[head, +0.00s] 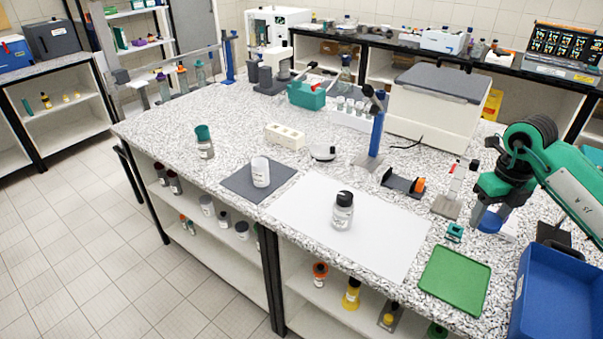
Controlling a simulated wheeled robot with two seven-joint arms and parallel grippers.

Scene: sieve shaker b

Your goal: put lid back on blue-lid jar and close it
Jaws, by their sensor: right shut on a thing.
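My right gripper (482,211) hangs at the right of the bench, pointing down. It is shut on a round blue thing that looks like the blue lid (490,223), low over the bench; the fingers partly hide it, and I cannot tell whether it touches anything below. An open white jar or cup (261,171) stands upright on the dark grey mat (240,184); I cannot tell whether it belongs to the blue lid. A clear jar with a black lid (342,212) stands upright on the white sheet (385,235). My left gripper is out of view.
A green tray (455,279) and a blue bin (560,300) lie at the front right. Most of the white sheet is clear.

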